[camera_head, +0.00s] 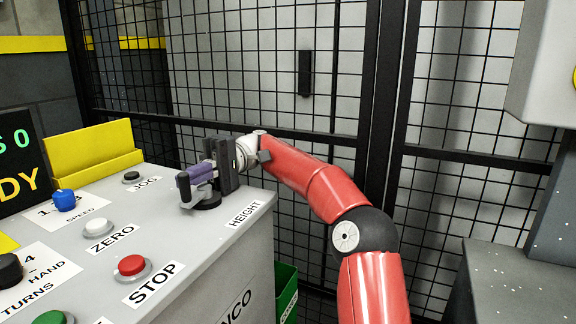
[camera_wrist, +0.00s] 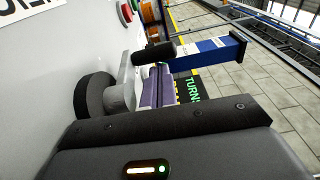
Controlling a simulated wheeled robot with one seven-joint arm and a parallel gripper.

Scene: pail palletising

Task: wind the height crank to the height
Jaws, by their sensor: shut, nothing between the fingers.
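The height crank stands at the far right corner of the grey console, beside the HEIGHT label (camera_head: 245,213). Its dark round hub (camera_head: 208,204) shows below my gripper (camera_head: 185,181). In the wrist view the crank has a dark hub (camera_wrist: 94,98), a grey arm (camera_wrist: 122,92) and a black knob (camera_wrist: 153,53). My gripper's purple fingers (camera_wrist: 158,78) are shut, with nothing seen between them. They lie beside the crank arm, with the knob just beyond their tips. Whether they touch the crank I cannot tell. In the head view my gripper hides much of the crank.
The console (camera_head: 170,235) also carries a white ZERO button (camera_head: 97,227), a red STOP button (camera_head: 132,265), a blue speed knob (camera_head: 64,199) and a black JOG button (camera_head: 131,176). A black mesh fence (camera_head: 250,80) stands close behind. A green bin (camera_head: 287,290) is beside the console.

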